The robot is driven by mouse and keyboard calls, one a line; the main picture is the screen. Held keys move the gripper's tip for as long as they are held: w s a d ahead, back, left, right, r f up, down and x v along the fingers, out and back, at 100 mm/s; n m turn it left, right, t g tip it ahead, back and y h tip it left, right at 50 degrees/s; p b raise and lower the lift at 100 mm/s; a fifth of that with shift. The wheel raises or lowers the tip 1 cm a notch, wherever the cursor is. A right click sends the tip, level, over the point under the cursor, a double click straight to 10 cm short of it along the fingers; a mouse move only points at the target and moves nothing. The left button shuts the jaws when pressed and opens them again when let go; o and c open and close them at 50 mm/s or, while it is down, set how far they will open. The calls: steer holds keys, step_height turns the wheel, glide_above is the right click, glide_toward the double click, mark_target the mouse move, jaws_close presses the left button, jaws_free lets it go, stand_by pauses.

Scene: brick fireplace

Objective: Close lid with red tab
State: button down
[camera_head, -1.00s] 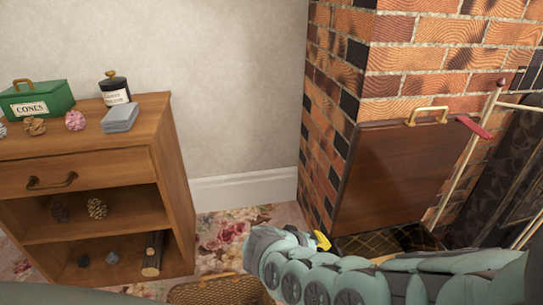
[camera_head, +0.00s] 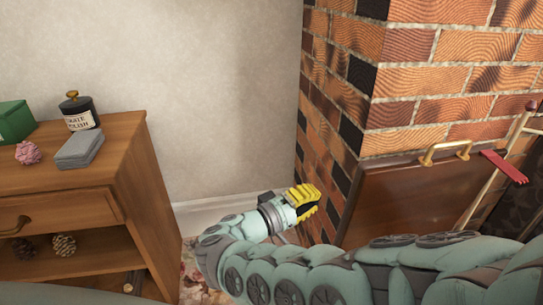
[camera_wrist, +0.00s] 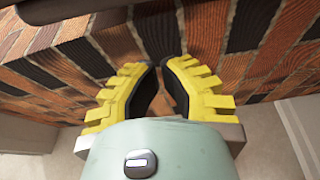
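The dark brown wooden lid (camera_head: 400,203) stands raised beside the brick column in the head view. A brass handle (camera_head: 445,152) and a red tab (camera_head: 503,166) sit at its top edge; the tab sticks out at the right. My arm covers the lid's lower part and what lies beneath it. My yellow gripper (camera_head: 310,198) is left of the lid, in front of the column's side face, and apart from the lid. In the wrist view, my gripper (camera_wrist: 160,66) has its fingertips almost together, with nothing held between them. The lid is not identifiable in that view.
The brick column (camera_head: 350,75) rises close behind my gripper and the lid. A wooden cabinet (camera_head: 140,200) stands at left, carrying a green box (camera_head: 14,122), a dark jar (camera_head: 80,112) and grey slabs (camera_head: 80,149). A cream metal rail (camera_head: 494,185) runs beside the lid at right.

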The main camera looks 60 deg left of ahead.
mark_target(344, 183)
steer(key=w, duration=0.6)
steer(key=shift+w+r, duration=0.3)
steer(key=shift+d+f, duration=0.1)
steer(key=shift+d, duration=0.1)
steer(key=shift+s+d+f, duration=0.1)
steer(key=shift+s+d, duration=0.3)
steer(key=shift+d, duration=0.4)
steer(key=shift+s+d+f, duration=0.1)
steer(key=shift+s+d, duration=0.25)
steer(key=shift+d, duration=0.45)
steer(key=shift+d+r+b, duration=0.1)
steer(key=shift+d+b, duration=0.1)
steer(key=shift+b, duration=0.1)
